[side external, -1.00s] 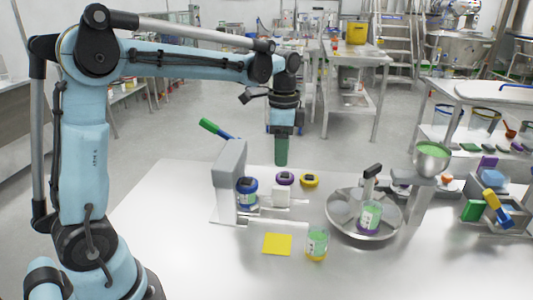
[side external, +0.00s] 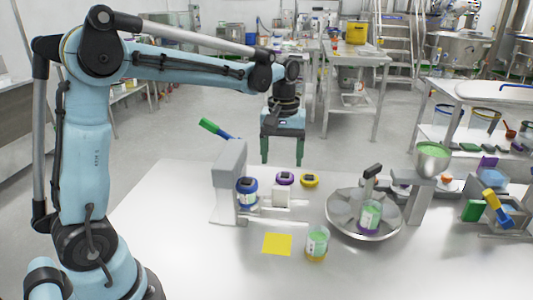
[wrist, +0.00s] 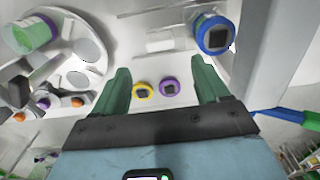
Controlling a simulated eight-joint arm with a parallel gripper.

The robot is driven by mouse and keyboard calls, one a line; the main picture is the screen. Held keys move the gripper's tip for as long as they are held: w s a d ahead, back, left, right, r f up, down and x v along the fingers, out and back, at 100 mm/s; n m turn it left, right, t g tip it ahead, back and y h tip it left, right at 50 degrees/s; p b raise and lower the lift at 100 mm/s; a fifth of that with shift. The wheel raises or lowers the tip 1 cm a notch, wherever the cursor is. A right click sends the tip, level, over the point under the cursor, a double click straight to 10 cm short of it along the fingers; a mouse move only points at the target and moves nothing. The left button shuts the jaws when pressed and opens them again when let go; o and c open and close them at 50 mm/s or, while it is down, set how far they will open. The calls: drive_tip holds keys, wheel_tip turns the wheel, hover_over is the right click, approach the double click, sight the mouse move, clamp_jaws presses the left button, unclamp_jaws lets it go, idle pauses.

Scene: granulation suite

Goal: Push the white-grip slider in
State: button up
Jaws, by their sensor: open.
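The white-grip slider (side external: 281,196) is a small white block low on the table, right of a grey upright panel (side external: 229,175). In the wrist view, the white grip (wrist: 160,45) lies ahead, between thin rails. My gripper (side external: 284,158) hangs above and behind the slider in the side view, fingers pointing down. Its two green fingers are wide apart and nothing is between them. In the wrist view, my gripper (wrist: 161,78) spans the picture's middle, apart from the slider. How far the slider is in cannot be told.
A blue-lidded jar (side external: 247,192) stands beside the panel, left of the slider. Purple (side external: 285,178) and yellow (side external: 309,180) round items sit behind it. A green-and-blue handle (side external: 217,129) sticks out behind the panel. A round metal tray (side external: 340,228) stands right. The front left table is clear.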

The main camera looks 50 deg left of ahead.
sight(281, 187)
wheel_tip(281, 187, down, 12)
drive_tip(key=shift+r, duration=0.1)
idle(0.5)
clamp_jaws()
drive_tip(key=shift+s+a, duration=1.55)
drive_tip(key=shift+c, duration=0.8)
unclamp_jaws()
drive_tip(key=shift+o, duration=0.8)
drive_tip(key=shift+d, duration=0.1)
drive_tip(key=shift+w, duration=0.1)
wheel_tip(281, 187, up, 12)
drive_tip(key=shift+r, duration=0.1)
